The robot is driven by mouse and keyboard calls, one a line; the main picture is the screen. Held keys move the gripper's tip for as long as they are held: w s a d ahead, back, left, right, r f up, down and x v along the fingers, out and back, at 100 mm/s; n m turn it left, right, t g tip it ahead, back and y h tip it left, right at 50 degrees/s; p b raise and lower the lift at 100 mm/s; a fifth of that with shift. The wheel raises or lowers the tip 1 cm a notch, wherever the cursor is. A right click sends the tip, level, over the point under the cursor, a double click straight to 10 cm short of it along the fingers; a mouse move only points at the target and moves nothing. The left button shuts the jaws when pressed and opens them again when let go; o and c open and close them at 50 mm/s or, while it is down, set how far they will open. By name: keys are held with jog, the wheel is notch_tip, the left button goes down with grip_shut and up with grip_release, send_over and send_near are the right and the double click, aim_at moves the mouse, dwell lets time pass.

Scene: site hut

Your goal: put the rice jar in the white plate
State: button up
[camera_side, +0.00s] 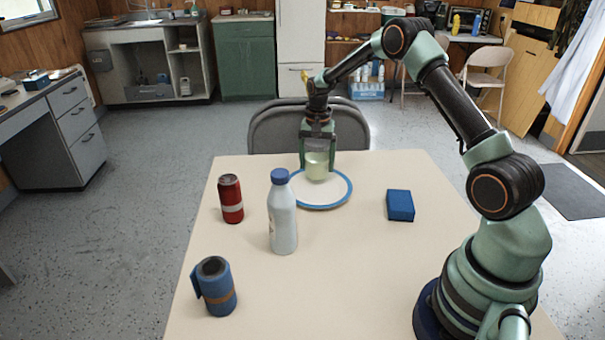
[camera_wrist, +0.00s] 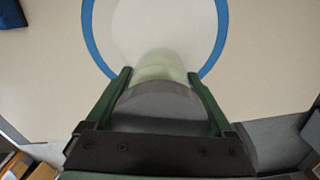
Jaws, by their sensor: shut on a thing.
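The rice jar (camera_side: 317,169) is a short, pale green-white cylinder between the fingers of my gripper (camera_side: 318,164). It is upright over the white plate (camera_side: 335,195), which has a blue rim. I cannot tell whether the jar's base touches the plate. In the wrist view, my gripper (camera_wrist: 158,85) is shut on the jar (camera_wrist: 160,68), with one green finger on each side and the jar's grey top nearest the camera. The plate (camera_wrist: 150,25) lies beneath and beyond the jar, its near part hidden.
A white bottle with a blue cap (camera_side: 283,218) stands in front of the plate. A red can (camera_side: 231,200) is to its left, and a blue mug-like cylinder (camera_side: 217,290) is at front left. A blue block (camera_side: 400,205) lies right of the plate.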

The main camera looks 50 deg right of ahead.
jog(key=shift+f, duration=0.1)
jog(key=o, duration=1.5)
